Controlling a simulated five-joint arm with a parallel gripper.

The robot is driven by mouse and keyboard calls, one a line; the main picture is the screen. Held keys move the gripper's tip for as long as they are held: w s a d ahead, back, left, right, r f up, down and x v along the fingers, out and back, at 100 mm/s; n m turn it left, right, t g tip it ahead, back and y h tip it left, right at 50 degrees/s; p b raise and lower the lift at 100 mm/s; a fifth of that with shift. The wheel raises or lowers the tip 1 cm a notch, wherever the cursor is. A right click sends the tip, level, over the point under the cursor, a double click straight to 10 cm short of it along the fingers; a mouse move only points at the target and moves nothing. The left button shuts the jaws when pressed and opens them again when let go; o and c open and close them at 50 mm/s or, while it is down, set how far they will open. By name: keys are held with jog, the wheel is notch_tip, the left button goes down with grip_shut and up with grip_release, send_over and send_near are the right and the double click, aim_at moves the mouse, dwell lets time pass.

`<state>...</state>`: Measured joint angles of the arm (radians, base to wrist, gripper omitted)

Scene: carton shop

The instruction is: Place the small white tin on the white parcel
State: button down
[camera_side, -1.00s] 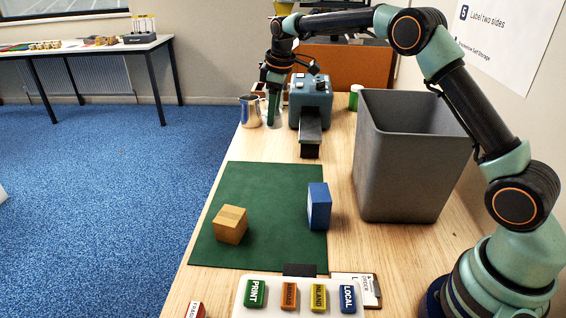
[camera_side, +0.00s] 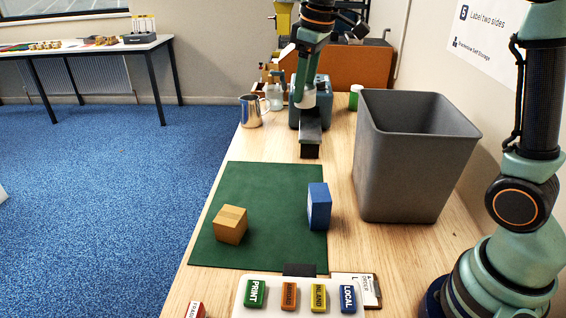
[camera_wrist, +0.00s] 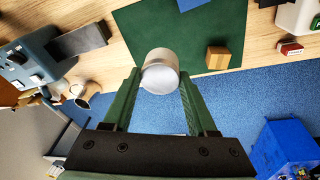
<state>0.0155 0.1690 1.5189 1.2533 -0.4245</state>
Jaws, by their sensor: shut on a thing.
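The small white tin (camera_wrist: 160,72) is between the fingertips of my gripper (camera_wrist: 160,70) in the wrist view, and the fingers are shut on it. I cannot pick out a white parcel in the side view. A blue upright box (camera_side: 319,207) and a tan box (camera_side: 230,225) stand on the green mat (camera_side: 270,185).
A tall grey bin (camera_side: 410,165) stands right of the mat. The machine (camera_side: 312,125) has a short chute facing the mat. A metal jug (camera_side: 250,111) is beside it. A label-button panel (camera_side: 300,297) and a clipboard (camera_side: 357,288) are in front. Most of the mat is bare.

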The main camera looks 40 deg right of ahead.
jog(key=s+m, duration=0.1)
jog(key=s, duration=0.6)
jog(key=s+f+m, duration=0.3)
jog(key=s+f, duration=0.2)
jog(key=f, duration=0.6)
jog(key=shift+a+m, duration=0.3)
jog(key=shift+a, duration=0.05)
jog(key=n, duration=0.3)
send_near(339, 229)
jog(key=shift+w, duration=0.4)
jog(key=shift+f, duration=2.4)
jog(key=shift+f, duration=0.1)
jog(key=shift+c, duration=2.4)
grip_release()
